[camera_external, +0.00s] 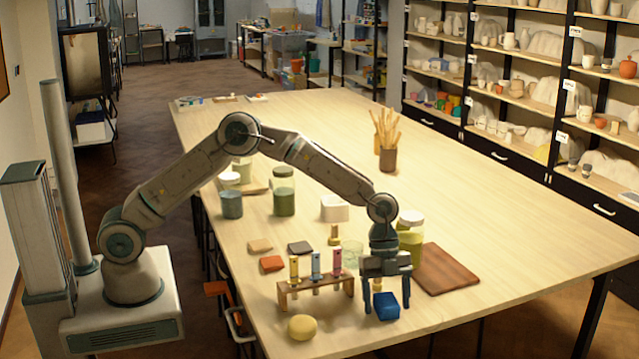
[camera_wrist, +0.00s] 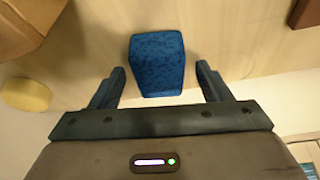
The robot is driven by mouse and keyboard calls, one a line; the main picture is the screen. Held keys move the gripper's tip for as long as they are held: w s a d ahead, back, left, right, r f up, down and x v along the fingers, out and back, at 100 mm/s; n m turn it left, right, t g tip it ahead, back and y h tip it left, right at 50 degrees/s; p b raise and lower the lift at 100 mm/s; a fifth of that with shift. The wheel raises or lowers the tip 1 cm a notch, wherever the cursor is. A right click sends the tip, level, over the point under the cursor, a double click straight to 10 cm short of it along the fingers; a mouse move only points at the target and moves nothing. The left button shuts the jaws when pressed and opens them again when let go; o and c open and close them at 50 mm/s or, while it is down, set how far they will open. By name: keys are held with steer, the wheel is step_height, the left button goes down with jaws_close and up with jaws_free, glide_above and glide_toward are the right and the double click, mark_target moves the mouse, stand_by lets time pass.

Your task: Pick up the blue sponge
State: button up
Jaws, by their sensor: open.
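The blue sponge (camera_external: 386,306) is a small block on the pale table near its front edge, right of the small wooden rack. My gripper (camera_external: 387,300) points down at it, with one finger on each side in the external view. In the wrist view the sponge (camera_wrist: 157,62) lies between and a little beyond the two open fingers (camera_wrist: 160,82), with gaps on both sides. The fingers do not touch it there. How high the fingertips are above the table is hard to tell.
A wooden rack (camera_external: 316,285) with colored vials stands just left of my gripper. A round yellow sponge (camera_external: 302,327) lies in front of it. A brown board (camera_external: 444,269) and a green jar (camera_external: 410,238) are to the right and behind. The right front table is clear.

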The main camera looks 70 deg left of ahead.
steer(key=shift+d+f, duration=0.1)
steer(key=shift+f, duration=0.05)
steer(key=c, duration=1.1)
steer(key=shift+o, duration=0.2)
